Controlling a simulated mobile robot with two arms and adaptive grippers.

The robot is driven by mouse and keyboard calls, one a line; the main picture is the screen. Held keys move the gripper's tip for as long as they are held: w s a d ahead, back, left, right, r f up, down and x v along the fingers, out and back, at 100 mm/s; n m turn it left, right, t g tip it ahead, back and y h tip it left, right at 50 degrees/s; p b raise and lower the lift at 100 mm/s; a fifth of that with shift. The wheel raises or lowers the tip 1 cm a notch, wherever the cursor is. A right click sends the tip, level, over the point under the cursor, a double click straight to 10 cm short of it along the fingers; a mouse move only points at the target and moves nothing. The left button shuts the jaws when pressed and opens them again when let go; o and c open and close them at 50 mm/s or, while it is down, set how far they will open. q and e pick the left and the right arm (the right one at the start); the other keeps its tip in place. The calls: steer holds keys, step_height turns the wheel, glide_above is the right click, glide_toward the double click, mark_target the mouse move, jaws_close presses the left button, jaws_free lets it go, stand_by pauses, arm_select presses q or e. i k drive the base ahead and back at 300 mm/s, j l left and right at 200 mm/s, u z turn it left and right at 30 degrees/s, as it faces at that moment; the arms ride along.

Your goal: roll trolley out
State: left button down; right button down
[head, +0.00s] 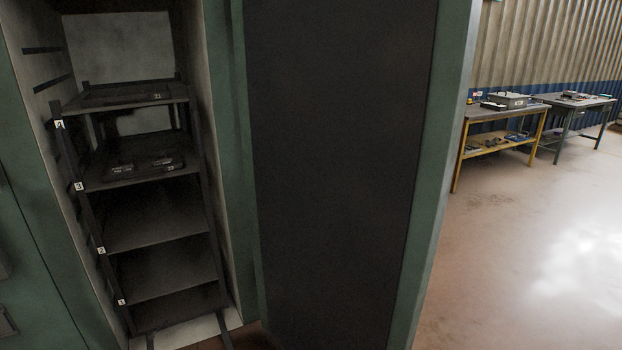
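The trolley (160,236) is a dark rack with several shelves, standing inside a tall open chamber at the left. Its left post carries number labels, with 4 near the top and 1 near the bottom. Dark flat parts (145,166) lie on the shelf labelled 3, and a dark flat piece (125,94) lies on the top shelf. The two lower shelves look empty. The trolley's foot is partly cut off by the bottom edge of the view. Neither of my grippers is in view.
The chamber has pale walls (40,67) and a green frame (222,100). A large dark panel with green edging (340,170) stands to its right. Beyond it are open floor (520,270), a yellow-legged workbench (500,114) and a second table (575,101).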

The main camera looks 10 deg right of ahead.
mark_target(172, 271)
steer(key=l+u, duration=0.35)
steer(key=i+l+u, duration=0.1)
steer(key=u, duration=0.25)
steer(key=l+u, duration=0.45)
steer(key=l, duration=0.4)
steer(key=k+l+u, duration=0.1)
steer(key=l, duration=0.35)
steer(key=l+u, duration=0.1)
steer(key=l, duration=0.4)
steer(key=k+l+u, duration=0.1)
steer(key=l, duration=0.35)
steer(key=k+l+u, duration=0.1)
steer(key=l, duration=0.4)
steer(key=k+l, duration=0.1)
steer(key=l, duration=0.25)
steer(key=k+l, duration=0.1)
steer(key=l, duration=0.65)
steer(key=k+l, duration=0.15)
steer(key=l, duration=0.2)
steer(key=i+j+z, duration=0.1)
steer(key=j, duration=0.55)
steer(key=i+j+z, duration=0.1)
steer(key=j, duration=0.5)
steer(key=i+j+z, duration=0.1)
steer(key=i+j, duration=0.15)
steer(key=j, duration=0.4)
steer(key=i+j, duration=0.1)
steer(key=j, duration=0.6)
steer(key=i+j+z, duration=0.15)
steer(key=j, duration=0.5)
